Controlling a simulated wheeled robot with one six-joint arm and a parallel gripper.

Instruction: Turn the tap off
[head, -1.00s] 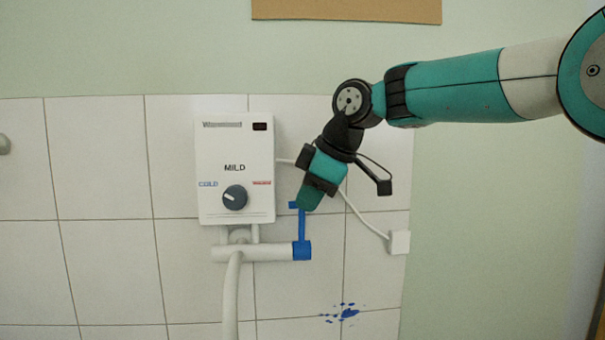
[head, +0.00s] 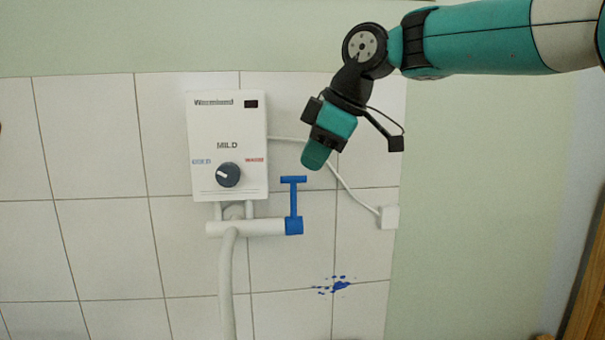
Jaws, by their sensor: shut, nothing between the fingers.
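The blue tap handle (head: 294,205) stands upright at the right end of the white pipe (head: 248,228) under the water heater. It has a short crossbar on top and a blue collar at its base. My gripper (head: 314,158) is above and slightly right of the crossbar in the picture, apart from it, with its tip pointing down and left. It is shut and empty. The depth gap between gripper and handle is hard to tell.
The white water heater (head: 228,125) with a dark knob (head: 228,174) hangs on the tiled wall left of my gripper. A cable runs to a white socket (head: 389,217). Blue paint splatter (head: 336,285) marks the tiles below. A white spout (head: 226,285) hangs from the pipe.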

